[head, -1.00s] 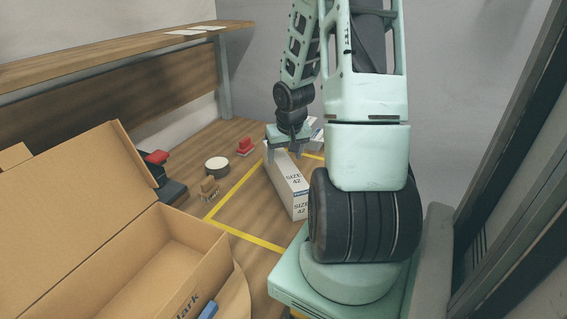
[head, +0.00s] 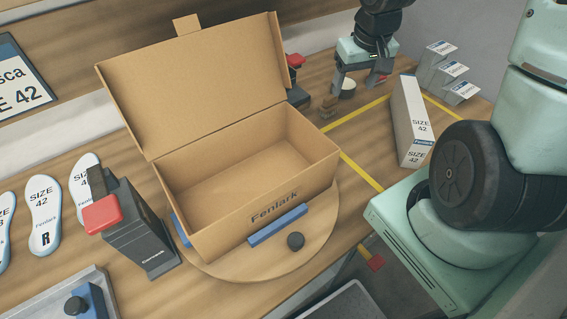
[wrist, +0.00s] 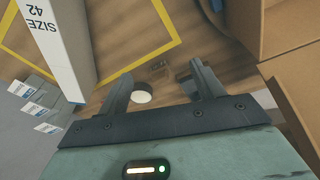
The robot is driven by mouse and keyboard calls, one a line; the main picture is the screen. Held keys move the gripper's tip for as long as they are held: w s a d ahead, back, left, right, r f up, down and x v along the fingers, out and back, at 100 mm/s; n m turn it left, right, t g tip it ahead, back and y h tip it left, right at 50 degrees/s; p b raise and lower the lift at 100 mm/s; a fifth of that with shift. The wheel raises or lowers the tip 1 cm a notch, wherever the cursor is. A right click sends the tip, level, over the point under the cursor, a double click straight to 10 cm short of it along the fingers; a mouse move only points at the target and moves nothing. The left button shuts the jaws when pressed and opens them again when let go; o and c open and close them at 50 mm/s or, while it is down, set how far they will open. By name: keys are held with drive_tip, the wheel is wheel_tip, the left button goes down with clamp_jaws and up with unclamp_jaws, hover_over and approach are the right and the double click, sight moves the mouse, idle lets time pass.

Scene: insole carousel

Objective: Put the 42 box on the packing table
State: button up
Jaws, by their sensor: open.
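The 42 box (head: 407,122) is a long, pale box marked SIZE 42. It lies on the wooden table (head: 345,222), inside a yellow tape outline. In the wrist view, the box (wrist: 60,45) is at the upper left, outside the fingers. My gripper (head: 357,90) is open and empty, left of the box's far end and apart from it. Its two spread fingers (wrist: 162,82) show over bare wood and a round tin (wrist: 142,96).
A large open carton (head: 240,165) stands on a round turntable (head: 320,235) left of the box. Several small labelled boxes (head: 445,72) stand behind it. A black device with a red top (head: 130,225) and insoles (head: 45,205) are at the left.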

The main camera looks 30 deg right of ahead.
drive_tip(key=s+a+r+n+y, duration=0.1)
drive_tip(key=s+a+n, duration=0.2)
drive_tip(key=a, duration=0.6)
drive_tip(key=s+a+r+n, duration=0.2)
drive_tip(key=a+n, duration=0.1)
drive_tip(key=a, duration=0.7)
drive_tip(key=s+a+r+n+g, duration=0.1)
drive_tip(key=s+a+n, duration=0.3)
drive_tip(key=s+a, duration=0.5)
drive_tip(key=shift+s+r+g, duration=0.3)
drive_tip(key=shift+s+g, duration=0.2)
drive_tip(key=shift+s, duration=0.5)
